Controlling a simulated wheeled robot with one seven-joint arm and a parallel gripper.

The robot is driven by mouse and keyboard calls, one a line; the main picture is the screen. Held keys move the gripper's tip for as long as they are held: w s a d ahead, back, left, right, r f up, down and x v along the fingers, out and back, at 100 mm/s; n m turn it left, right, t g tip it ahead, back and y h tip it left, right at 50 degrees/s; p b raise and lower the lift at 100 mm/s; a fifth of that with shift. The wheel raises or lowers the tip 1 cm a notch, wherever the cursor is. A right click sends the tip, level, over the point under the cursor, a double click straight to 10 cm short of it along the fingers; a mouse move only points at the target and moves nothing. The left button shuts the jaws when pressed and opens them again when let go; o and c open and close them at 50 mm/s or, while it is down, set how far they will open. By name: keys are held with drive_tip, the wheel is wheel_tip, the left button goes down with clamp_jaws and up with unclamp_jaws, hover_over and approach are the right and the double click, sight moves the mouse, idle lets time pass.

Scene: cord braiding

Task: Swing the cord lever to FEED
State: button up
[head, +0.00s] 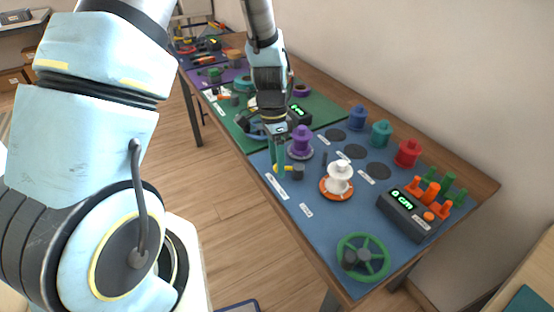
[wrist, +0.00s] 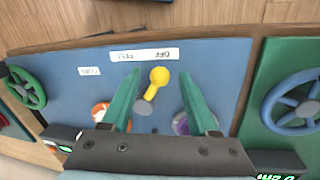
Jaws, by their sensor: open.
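The cord lever (wrist: 151,92) is yellow with a round knob, on a grey pivot (wrist: 146,108) on the blue mat. In the wrist view it leans toward the OFF end of a white label, which reads upside down with FEED (wrist: 127,55) at the left and OFF (wrist: 163,54) at the right. My gripper (wrist: 159,78) is open, with one green finger on each side of the knob and a gap on both sides. In the head view the lever (head: 283,168) is partly hidden by my gripper (head: 279,172).
A purple spool (head: 301,138) and a white spool on an orange base (head: 339,175) stand close to the lever. A green handwheel (head: 363,257) and a dark display box (head: 404,214) are on the same mat. Bare mat lies around the label.

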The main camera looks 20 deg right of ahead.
clamp_jaws()
idle(0.5)
